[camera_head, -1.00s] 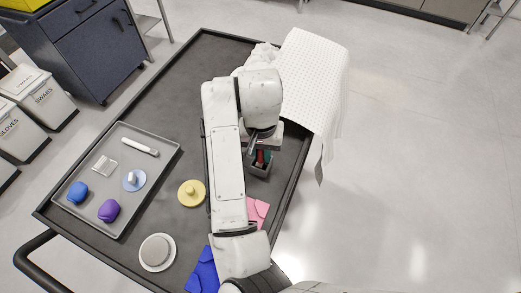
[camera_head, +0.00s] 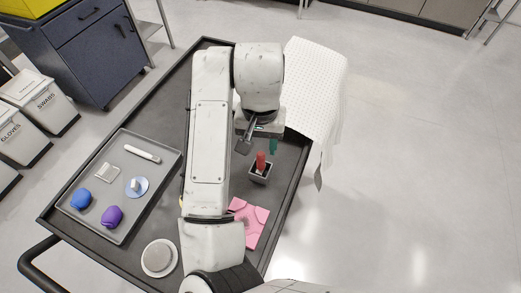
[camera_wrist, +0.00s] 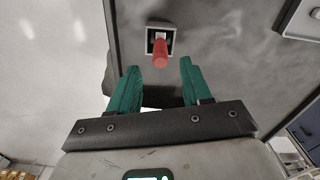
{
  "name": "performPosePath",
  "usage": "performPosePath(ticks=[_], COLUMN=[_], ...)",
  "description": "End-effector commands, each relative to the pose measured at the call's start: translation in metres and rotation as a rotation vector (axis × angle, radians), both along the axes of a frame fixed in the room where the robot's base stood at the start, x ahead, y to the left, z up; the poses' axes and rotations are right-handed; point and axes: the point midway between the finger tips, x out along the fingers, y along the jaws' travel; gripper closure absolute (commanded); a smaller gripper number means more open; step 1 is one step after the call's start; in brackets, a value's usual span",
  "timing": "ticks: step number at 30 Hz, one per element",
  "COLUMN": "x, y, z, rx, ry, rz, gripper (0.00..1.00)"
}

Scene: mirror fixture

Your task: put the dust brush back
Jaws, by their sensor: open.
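The dust brush, seen as a red handle (camera_head: 261,160), stands upright in a small grey square holder (camera_head: 260,179) on the black cart top. Its lower end is hidden inside the holder. In the wrist view the red handle (camera_wrist: 160,54) rises from the holder (camera_wrist: 174,40), beyond the fingertips. My gripper (camera_wrist: 158,80) is open, with its two green fingers apart and nothing between them. In the head view my gripper (camera_head: 272,147) is up behind the holder, apart from the handle; only one green finger shows clearly.
A grey tray (camera_head: 118,215) at the left bears a blue lump, a purple lump and small items. A pink folded cloth (camera_head: 248,222) and a round pale disc (camera_head: 158,256) lie nearer. A white perforated cloth (camera_head: 316,80) hangs over the cart's right edge.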

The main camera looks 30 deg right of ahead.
Motion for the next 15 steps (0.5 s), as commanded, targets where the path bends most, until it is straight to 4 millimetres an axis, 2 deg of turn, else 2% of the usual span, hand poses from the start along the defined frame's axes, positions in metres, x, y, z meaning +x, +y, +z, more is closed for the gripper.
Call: performPosePath(ticks=[1,6,15], x=[0.001,0.000,0.000], y=[0.001,0.000,0.000], z=[0.011,0.034,0.047], rx=[0.005,0.002,-0.001], ry=[-0.003,-0.001,0.001], rz=[-0.002,-0.001,0.001], gripper=[0.51,0.51,0.51])
